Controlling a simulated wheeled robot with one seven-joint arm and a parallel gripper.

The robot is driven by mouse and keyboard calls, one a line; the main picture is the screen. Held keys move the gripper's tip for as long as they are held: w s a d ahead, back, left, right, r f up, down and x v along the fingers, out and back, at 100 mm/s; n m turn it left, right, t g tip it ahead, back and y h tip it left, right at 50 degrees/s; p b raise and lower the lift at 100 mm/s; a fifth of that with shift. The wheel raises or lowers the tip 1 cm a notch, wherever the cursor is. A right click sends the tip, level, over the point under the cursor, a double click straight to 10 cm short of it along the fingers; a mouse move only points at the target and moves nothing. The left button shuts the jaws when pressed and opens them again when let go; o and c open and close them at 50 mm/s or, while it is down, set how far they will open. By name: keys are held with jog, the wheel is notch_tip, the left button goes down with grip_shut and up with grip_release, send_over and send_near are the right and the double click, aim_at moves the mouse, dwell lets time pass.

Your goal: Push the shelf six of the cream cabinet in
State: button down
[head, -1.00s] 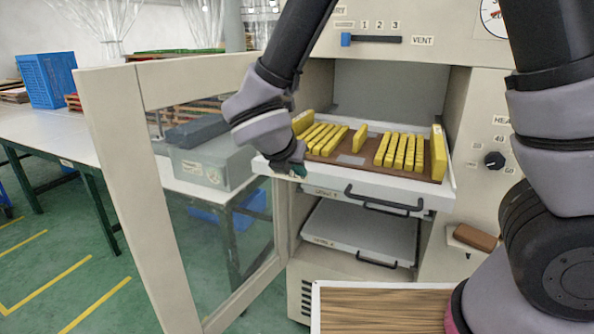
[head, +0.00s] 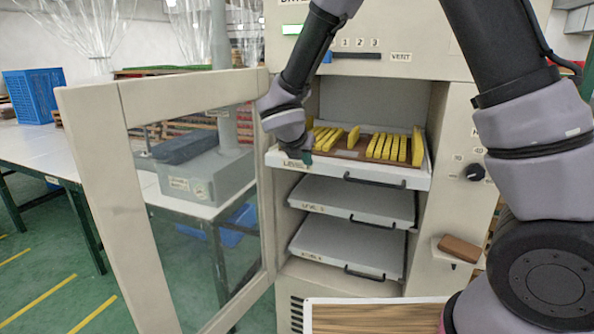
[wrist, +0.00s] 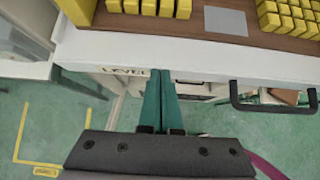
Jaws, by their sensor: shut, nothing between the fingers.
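The cream cabinet (head: 455,140) stands with its inside facing me. Its top visible shelf (head: 395,179) sticks out and carries a brown tray (head: 350,155) with rows of yellow pieces (head: 392,147). This shelf's front has a black handle (head: 372,181) and a label reading "LEVEL"; my fingers cover the number. My gripper (head: 304,158) is shut and empty at the left part of that front. In the wrist view, my green fingertips (wrist: 160,72) meet the shelf's white front (wrist: 200,52) beside the label, left of the handle (wrist: 272,106); exact contact is unclear.
Two lower shelves (head: 350,203) (head: 345,248) lie empty below. The cabinet's glazed door (head: 85,140) stands open at left. A brown block (head: 460,247) rests on a small ledge at right. A wood-grained board (head: 375,318) is at the front.

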aim_at(324, 139)
jog(key=w+d, duration=0.2)
jog(key=w, duration=0.3)
jog(key=w+d, duration=0.2)
jog(key=w, duration=0.3)
jog(key=w+d, duration=0.2)
jog(key=w, duration=0.4)
jog(key=shift+w, duration=0.15)
jog(key=shift+d, duration=0.1)
